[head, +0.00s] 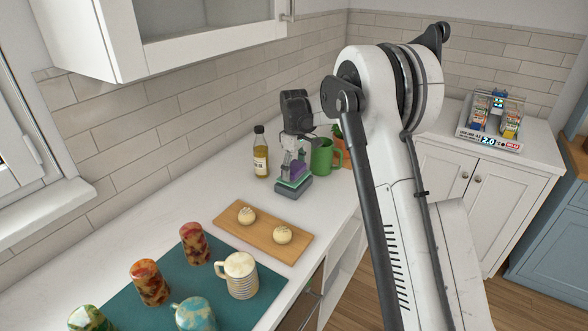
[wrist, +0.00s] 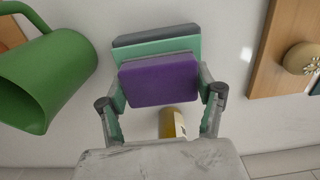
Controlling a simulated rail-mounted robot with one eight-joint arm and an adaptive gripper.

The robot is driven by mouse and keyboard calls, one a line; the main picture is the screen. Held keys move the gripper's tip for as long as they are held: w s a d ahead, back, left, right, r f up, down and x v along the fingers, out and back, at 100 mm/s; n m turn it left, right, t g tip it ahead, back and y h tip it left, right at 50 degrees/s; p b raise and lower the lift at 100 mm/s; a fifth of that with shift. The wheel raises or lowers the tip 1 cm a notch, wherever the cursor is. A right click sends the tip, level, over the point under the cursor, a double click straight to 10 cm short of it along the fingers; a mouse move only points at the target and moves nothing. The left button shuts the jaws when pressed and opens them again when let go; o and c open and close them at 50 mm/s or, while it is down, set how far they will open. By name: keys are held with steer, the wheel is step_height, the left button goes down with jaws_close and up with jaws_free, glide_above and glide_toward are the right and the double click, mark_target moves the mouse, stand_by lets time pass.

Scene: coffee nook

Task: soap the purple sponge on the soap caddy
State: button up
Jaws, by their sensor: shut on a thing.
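The purple sponge (wrist: 158,84) is held between the two fingers of my gripper (wrist: 160,92), which is shut on it. In the wrist view the sponge lies over the soap caddy (wrist: 190,46), a green-topped block with a dark grey base. In the head view my gripper (head: 296,165) points down over the caddy (head: 294,188), and the sponge (head: 298,172) shows partly between the fingers. The sponge is close above or touching the caddy's green top; I cannot tell which.
A wooden board (head: 262,233) with two round items lies in front. Several mugs and cups stand on a teal mat (head: 135,290).

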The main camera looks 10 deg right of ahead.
mark_target(294, 166)
steer(key=shift+f+b, duration=0.8)
steer(key=shift+f, duration=0.05)
stand_by(2.6)
steer(key=shift+r, duration=0.1)
steer(key=shift+r+p, duration=1.2)
steer(key=shift+r, duration=2.25)
